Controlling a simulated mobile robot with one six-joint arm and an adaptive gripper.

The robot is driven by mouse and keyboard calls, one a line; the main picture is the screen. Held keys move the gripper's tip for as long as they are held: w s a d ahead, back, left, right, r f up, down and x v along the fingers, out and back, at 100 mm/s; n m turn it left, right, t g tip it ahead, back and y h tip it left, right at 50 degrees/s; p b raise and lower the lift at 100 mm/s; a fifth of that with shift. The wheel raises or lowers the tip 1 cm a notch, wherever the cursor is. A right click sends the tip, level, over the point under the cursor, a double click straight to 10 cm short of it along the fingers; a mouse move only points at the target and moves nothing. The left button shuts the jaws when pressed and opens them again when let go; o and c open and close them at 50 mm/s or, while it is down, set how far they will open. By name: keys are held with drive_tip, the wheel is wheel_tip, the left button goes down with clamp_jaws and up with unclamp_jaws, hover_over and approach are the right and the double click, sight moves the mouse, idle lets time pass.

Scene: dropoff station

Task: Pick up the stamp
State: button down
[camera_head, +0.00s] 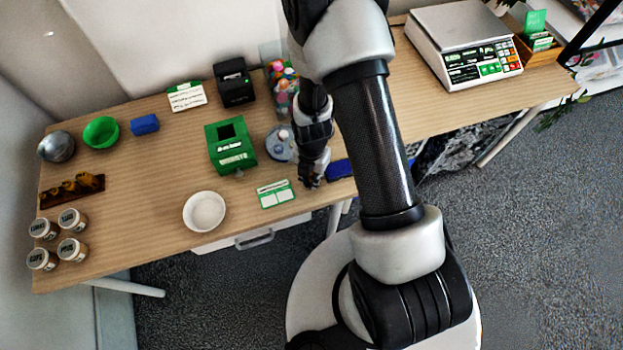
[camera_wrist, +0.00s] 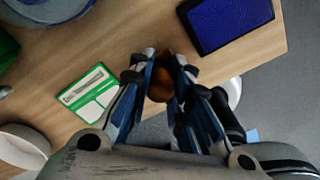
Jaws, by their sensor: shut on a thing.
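The stamp (camera_wrist: 160,87) shows as a small brown, rounded piece between my fingers in the wrist view; the rest of it is hidden by them. My gripper (camera_wrist: 165,60) is shut on it, over the front edge area of the wooden table. In the head view my gripper (camera_head: 312,180) points down between the green-and-white card and the blue ink pad, and the stamp cannot be made out there. The blue pad (camera_wrist: 226,18) in its dark frame lies just beyond my fingertips to the right.
The green-and-white card (camera_head: 276,193) lies left of my gripper, with a white bowl (camera_head: 204,211) further left. A green box (camera_head: 230,146) and a round blue-grey dish (camera_head: 281,144) stand behind. A scale (camera_head: 463,42) stands at the back right. The table's front edge is close.

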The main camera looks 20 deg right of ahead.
drive_tip(key=shift+r, duration=0.15)
wheel_tip(320, 180, up, 20)
drive_tip(key=p, duration=0.6)
